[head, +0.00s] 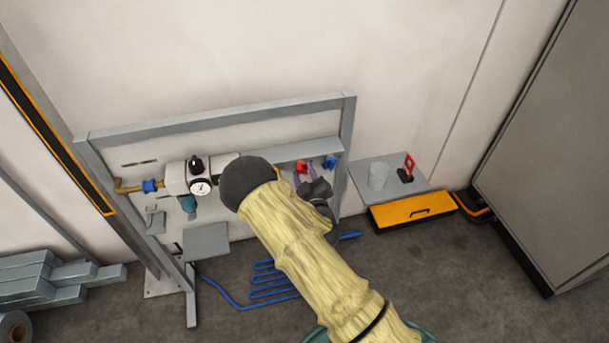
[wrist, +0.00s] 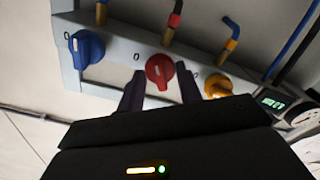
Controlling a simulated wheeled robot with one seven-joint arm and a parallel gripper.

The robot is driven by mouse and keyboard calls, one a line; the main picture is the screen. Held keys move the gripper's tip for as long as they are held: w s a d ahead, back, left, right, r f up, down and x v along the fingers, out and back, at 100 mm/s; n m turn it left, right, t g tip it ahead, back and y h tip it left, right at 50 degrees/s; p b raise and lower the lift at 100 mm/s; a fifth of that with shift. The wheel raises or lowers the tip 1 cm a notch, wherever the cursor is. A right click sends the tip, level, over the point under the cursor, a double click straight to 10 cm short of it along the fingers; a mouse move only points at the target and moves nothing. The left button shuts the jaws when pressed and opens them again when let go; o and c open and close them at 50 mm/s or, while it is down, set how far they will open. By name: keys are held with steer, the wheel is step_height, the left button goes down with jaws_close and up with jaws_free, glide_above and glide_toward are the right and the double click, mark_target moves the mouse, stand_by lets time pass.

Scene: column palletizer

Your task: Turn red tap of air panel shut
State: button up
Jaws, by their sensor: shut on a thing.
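The red tap (wrist: 158,70) is a round knob with a raised handle on the grey rail (wrist: 112,50) of the air panel, between a blue tap (wrist: 86,48) and a yellow tap (wrist: 218,86) in the wrist view. My gripper (wrist: 161,78) has one finger on each side of the red tap and is shut on it. In the head view, the red tap (head: 301,166) shows beside the blue tap (head: 330,162), just above my gripper (head: 314,186).
The panel's grey frame (head: 215,119) stands before the wall, with a gauge unit (head: 178,177) at its left. To the right, a grey shelf (head: 386,187) above an orange drawer (head: 412,212) carries a clear cup and a red item. Blue hose lies on the floor.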

steer(key=shift+f, duration=0.1)
steer(key=n+b, duration=0.2)
steer(key=n, duration=0.3)
steer(key=shift+n, duration=0.3)
steer(key=n+b, duration=0.2)
steer(key=n, duration=0.3)
steer(key=shift+n, duration=0.4)
steer(key=o, duration=1)
steer(key=shift+s, duration=0.1)
